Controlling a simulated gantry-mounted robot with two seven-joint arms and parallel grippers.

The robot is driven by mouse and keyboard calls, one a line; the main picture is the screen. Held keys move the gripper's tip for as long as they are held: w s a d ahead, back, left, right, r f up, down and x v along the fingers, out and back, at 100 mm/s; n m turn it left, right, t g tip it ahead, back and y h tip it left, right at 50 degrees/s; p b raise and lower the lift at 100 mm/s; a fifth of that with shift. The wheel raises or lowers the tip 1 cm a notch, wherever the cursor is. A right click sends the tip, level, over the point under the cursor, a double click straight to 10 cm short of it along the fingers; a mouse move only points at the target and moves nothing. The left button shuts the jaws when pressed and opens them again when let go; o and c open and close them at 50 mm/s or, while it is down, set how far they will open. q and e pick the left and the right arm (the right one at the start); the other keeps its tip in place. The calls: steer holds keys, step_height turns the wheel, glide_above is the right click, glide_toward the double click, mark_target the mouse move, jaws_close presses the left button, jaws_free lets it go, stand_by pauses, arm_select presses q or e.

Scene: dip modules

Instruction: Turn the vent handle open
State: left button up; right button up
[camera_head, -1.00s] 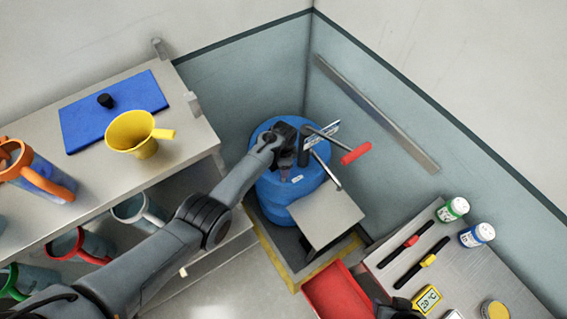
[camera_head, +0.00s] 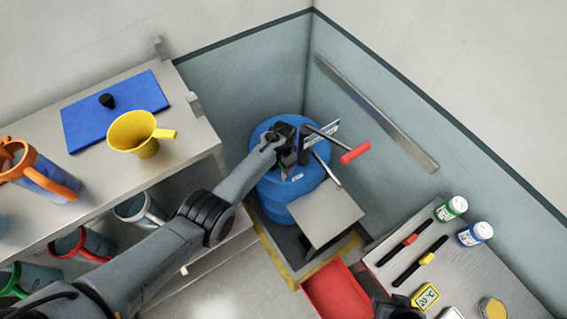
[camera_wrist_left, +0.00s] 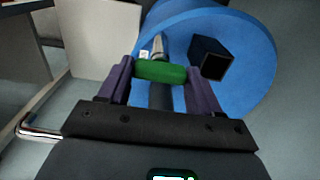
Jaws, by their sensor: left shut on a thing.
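The blue drum (camera_head: 268,190) stands in the corner; its top also fills the upper middle of the left wrist view (camera_wrist_left: 250,45). A green vent handle (camera_wrist_left: 160,72) lies across between the two purple-grey fingers of my left gripper (camera_wrist_left: 160,78), which is shut on it with a finger at each end. In the head view, my left gripper (camera_head: 285,168) is over the drum top and mostly hides the handle. The handle's base is partly hidden by the gripper. My right gripper does not show clearly.
A dark square post (camera_wrist_left: 212,60) rises beside the handle. A bar with a red grip (camera_head: 355,152) reaches out right of the drum. A grey plate (camera_head: 325,214) sits in front, with a red bin (camera_head: 338,291) below. A shelf bench (camera_head: 195,135) is left.

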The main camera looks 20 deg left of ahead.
arm_select(q)
steer(key=o, duration=1.1)
steer(key=shift+c, duration=0.2)
steer(key=shift+r+p, duration=0.3)
steer(key=shift+r, duration=0.2)
step_height(320, 180, up, 10)
steer(key=p, duration=0.2)
steer(key=shift+f, duration=0.1)
